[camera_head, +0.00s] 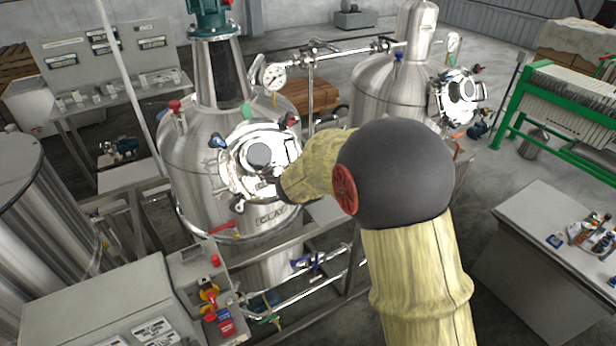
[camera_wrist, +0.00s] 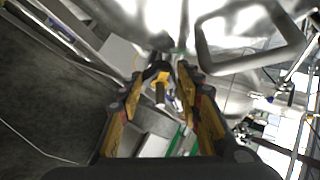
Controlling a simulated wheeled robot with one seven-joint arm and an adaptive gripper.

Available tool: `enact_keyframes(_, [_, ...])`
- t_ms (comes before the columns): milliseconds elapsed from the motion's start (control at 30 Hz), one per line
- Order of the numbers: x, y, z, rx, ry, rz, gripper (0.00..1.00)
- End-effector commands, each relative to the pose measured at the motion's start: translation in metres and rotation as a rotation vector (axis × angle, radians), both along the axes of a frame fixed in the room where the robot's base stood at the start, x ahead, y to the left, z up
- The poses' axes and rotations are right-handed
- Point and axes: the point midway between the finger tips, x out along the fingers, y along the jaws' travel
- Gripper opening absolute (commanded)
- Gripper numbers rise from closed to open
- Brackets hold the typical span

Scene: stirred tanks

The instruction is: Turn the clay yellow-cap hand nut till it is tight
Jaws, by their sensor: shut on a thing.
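The clay tank (camera_head: 190,150) is the steel vessel left of centre in the head view, with a "CLAY" label (camera_head: 271,218) below its round bright hatch (camera_head: 257,157). Coloured hand nuts sit around the hatch, including a blue one (camera_head: 217,141) and a red one (camera_head: 292,119). The yellow-cap hand nut (camera_wrist: 161,86) shows in the wrist view between my fingertips. My gripper (camera_wrist: 162,74) is shut on it, one finger on each side. In the head view my arm hides the nut and most of the gripper at the hatch's lower right.
A second steel tank (camera_head: 375,90) with a similar hatch stands to the right. A pressure gauge (camera_head: 273,77) and pipes run between the tanks. A control box (camera_head: 205,290) stands at the lower left, and a grey table (camera_head: 530,240) at the right.

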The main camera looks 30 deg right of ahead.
Motion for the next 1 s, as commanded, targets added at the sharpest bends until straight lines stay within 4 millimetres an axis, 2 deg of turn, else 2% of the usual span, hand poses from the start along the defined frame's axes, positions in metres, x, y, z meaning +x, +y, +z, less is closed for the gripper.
enact_keyframes(433, [-0.0004, -0.0005, -0.0011, 0.007, 0.001, -0.005, 0.09])
enact_keyframes(467, [-0.0005, -0.0005, -0.0011, 0.006, 0.001, -0.005, 0.36])
enact_keyframes(767, [-0.0003, -0.0005, -0.0005, 0.006, 0.001, -0.005, 0.53])
enact_keyframes(1000, [0.0002, -0.0003, 0.0001, 0.005, 0.0, -0.003, 0.53])
